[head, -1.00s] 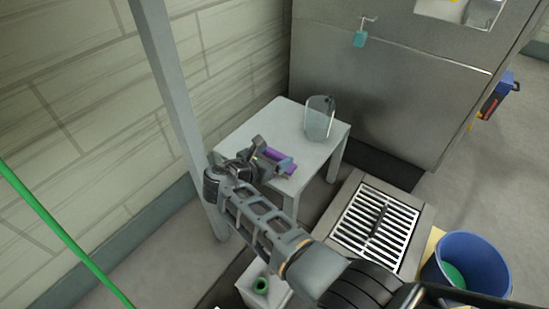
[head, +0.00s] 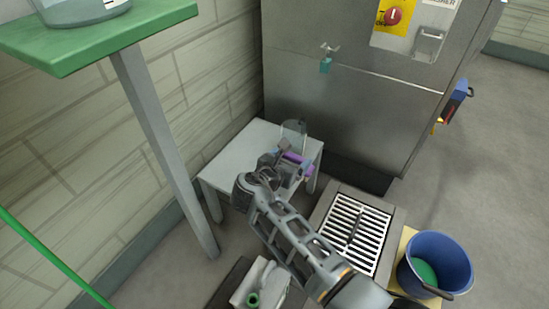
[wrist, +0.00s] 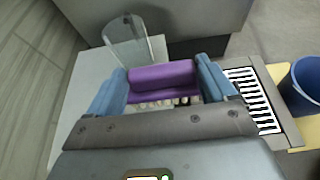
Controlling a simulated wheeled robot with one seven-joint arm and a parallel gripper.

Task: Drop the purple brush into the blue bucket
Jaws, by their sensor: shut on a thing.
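The purple brush (wrist: 162,77) is held between the two blue fingers of my gripper (wrist: 164,86) in the wrist view. Its pale bristles show below the purple back. In the head view my gripper (head: 289,166) holds the brush (head: 297,160) over the right part of the small white table; the gap to the tabletop is hard to judge. The blue bucket (head: 408,270) stands on the floor at the lower right, with something green inside and a dark handle at its rim. Part of the bucket (wrist: 305,85) also shows at the right edge of the wrist view.
A clear container (wrist: 128,40) stands on the white table (head: 232,163). A floor grate (head: 354,232) lies between table and bucket. A steel cabinet (head: 340,110) stands behind. A green-topped table (head: 120,38) is at upper left. The floor right of the bucket is clear.

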